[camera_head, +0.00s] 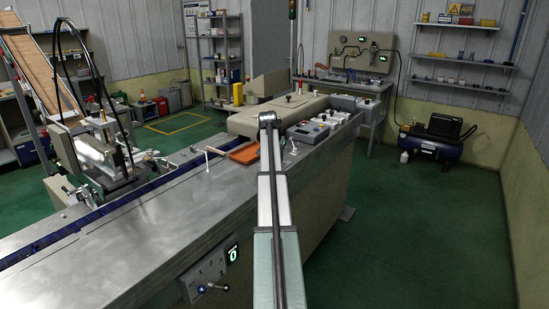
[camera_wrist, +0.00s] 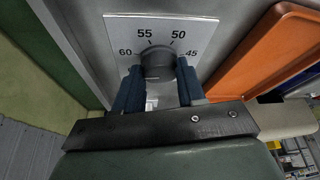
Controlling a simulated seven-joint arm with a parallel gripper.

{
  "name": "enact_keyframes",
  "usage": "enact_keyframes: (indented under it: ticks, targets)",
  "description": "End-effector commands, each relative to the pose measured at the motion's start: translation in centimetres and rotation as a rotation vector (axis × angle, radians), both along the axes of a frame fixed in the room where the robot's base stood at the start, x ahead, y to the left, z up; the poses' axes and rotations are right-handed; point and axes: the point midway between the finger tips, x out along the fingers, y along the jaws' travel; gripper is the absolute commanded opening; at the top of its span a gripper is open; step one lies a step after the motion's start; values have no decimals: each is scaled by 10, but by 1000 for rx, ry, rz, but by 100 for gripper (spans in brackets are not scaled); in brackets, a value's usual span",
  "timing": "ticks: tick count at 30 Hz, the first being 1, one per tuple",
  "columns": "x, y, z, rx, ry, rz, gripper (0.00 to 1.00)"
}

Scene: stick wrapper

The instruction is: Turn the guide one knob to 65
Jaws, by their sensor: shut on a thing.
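The guide one knob (camera_wrist: 158,58) is a dark round knob on a pale dial plate (camera_wrist: 118,27) in the wrist view. The marks 60, 55, 50 and 45 show around its far side. No 65 mark is visible, and the near part of the dial is hidden by my gripper. I cannot make out a pointer on the knob. My gripper (camera_wrist: 159,74) has its two blue fingers on either side of the knob, shut on it. In the head view my arm reaches over the bench, and the knob and fingers cannot be made out.
An orange tray (camera_wrist: 265,52) lies right beside the dial plate; it also shows in the head view (camera_head: 245,153). The long metal bench (camera_head: 150,235) runs along the left. Green floor lies open at right.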

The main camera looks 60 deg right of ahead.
Motion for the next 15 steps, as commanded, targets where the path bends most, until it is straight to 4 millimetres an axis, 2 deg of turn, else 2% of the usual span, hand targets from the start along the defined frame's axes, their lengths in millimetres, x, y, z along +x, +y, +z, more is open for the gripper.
enact_keyframes:
  ticks: [15]
  targets:
    - [-4, -2, 0, 1, 0, 405, 9]
